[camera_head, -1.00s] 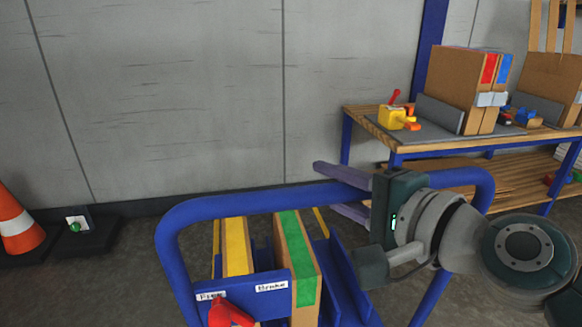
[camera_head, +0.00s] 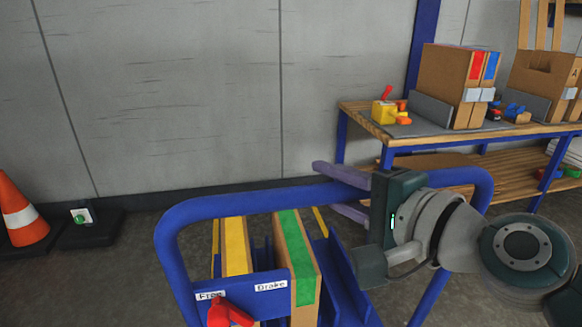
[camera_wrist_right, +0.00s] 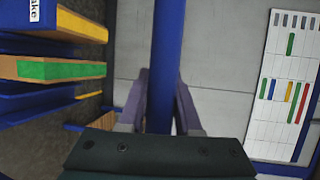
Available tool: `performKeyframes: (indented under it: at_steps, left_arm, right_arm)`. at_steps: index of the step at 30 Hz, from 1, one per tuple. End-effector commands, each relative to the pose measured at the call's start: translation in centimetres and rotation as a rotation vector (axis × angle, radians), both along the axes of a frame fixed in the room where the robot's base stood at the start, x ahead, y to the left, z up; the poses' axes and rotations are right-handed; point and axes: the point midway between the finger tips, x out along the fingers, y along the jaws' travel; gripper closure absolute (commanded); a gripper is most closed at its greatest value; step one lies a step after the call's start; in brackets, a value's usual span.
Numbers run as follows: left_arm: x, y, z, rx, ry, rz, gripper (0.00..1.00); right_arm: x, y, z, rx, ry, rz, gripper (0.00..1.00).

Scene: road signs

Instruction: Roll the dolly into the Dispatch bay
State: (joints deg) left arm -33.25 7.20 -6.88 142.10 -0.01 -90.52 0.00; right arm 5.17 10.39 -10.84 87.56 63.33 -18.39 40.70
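The dolly shows in the head view as a blue frame with a curved push handle (camera_head: 265,201). It carries upright cartons, one with yellow tape (camera_head: 236,245) and one with green tape (camera_head: 295,250). A red lever (camera_head: 229,313) sits under the labels "Free" and "Brake", nearer "Free". My right gripper (camera_head: 342,192) has its purple fingers on either side of the handle's top bar and appears shut on it; the bar also passes between the fingers in the right wrist view (camera_wrist_right: 166,60). My left gripper is out of view. I cannot make out a marked Dispatch bay.
A wooden workbench (camera_head: 440,132) with cartons and clamps stands at the right. An orange cone (camera_head: 20,215) and a dark block with a green button (camera_head: 80,216) are by the wall at the left. A chart board (camera_wrist_right: 285,85) hangs on the wall.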

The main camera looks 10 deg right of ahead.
Motion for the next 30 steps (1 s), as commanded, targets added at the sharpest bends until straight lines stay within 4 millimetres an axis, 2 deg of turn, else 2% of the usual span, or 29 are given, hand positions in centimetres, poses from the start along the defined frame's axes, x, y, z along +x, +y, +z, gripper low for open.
performKeyframes:
  at_steps: [1, 8, 16, 19, 30]
  left_arm:
    - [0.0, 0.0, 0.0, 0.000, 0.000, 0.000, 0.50]
    - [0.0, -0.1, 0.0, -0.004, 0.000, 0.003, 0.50]
    - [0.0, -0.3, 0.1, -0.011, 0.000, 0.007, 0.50]
    - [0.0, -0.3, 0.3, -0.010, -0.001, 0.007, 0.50]
    - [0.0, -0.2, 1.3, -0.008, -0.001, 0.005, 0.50]
  right_arm:
    - [0.0, 0.0, 0.0, 0.000, -0.001, 0.000, 0.64]
    - [0.0, 0.0, 0.0, 0.000, 0.000, 0.000, 0.39]
    - [-0.1, -0.1, 0.0, -0.001, 0.001, -0.001, 0.38]
    - [-0.8, -0.4, 0.2, -0.001, 0.002, -0.001, 0.38]
    - [-6.8, -3.1, 1.4, -0.002, 0.002, 0.001, 0.38]
